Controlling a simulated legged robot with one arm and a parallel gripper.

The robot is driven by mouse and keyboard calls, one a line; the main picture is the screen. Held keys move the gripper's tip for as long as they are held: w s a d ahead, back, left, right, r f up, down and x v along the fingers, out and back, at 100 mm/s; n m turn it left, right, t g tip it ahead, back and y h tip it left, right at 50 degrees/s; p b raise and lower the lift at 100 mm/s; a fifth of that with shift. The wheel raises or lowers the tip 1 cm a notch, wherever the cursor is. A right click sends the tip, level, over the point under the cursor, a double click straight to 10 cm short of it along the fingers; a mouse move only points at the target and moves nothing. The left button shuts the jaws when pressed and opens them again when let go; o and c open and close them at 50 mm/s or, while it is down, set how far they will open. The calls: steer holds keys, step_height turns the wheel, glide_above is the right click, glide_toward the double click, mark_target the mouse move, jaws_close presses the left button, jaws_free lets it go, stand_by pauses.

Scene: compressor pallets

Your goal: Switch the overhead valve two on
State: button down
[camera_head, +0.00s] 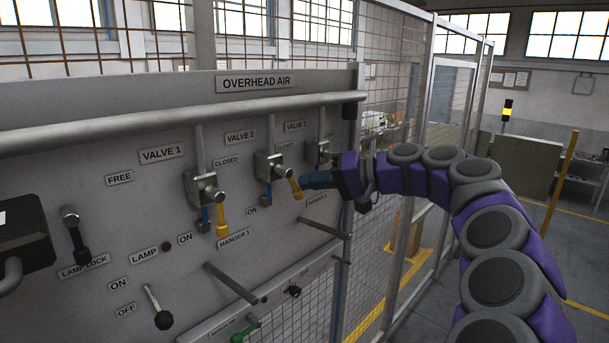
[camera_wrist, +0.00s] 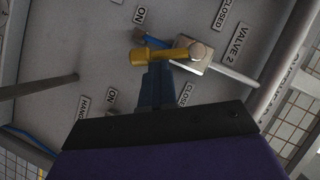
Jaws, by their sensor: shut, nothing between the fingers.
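Valve 2 (camera_head: 272,166) sits on the grey panel below its label, a metal body on a vertical pipe. Its yellow handle (camera_head: 296,188) points down and to the right, aslant to the pipe. In the wrist view the handle (camera_wrist: 152,54) sticks out left from the metal body (camera_wrist: 192,54). My gripper (camera_head: 308,182) is shut and empty, right of the handle. In the wrist view its blue fingertips (camera_wrist: 156,74) are right at the handle's edge; I cannot tell whether they touch. ON labels and a CLOSED label (camera_head: 226,161) are by the valve.
Valve 1 (camera_head: 205,190) is to the left, its yellow handle pointing down. Valve 3 (camera_head: 318,152) is to the right, partly behind my gripper. Hanger rods (camera_head: 235,283) stick out below. A large pipe (camera_head: 170,118) crosses above. Mesh fence (camera_head: 400,90) stands to the right.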

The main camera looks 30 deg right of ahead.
steer(key=f+m, duration=0.1)
steer(key=f+m+y, duration=0.1)
steer(key=f+m+b, duration=0.1)
steer(key=shift+s+a+y, duration=0.15)
steer(key=shift+a+y, duration=0.15)
steer(key=shift+y, duration=0.1)
steer(key=shift+s+d+f+t+b, duration=0.2)
steer(key=shift+d+f+t+b, duration=0.1)
steer(key=shift+d+b, duration=0.3)
steer(key=b, duration=0.2)
glide_toward(302, 197)
steer(key=shift+s+d+f, duration=0.2)
steer(key=shift+s+d, duration=0.2)
steer(key=shift+d, duration=0.35)
steer(key=shift+s+d+f, duration=0.15)
steer(key=shift+s+d, duration=0.25)
steer(key=shift+d, duration=0.3)
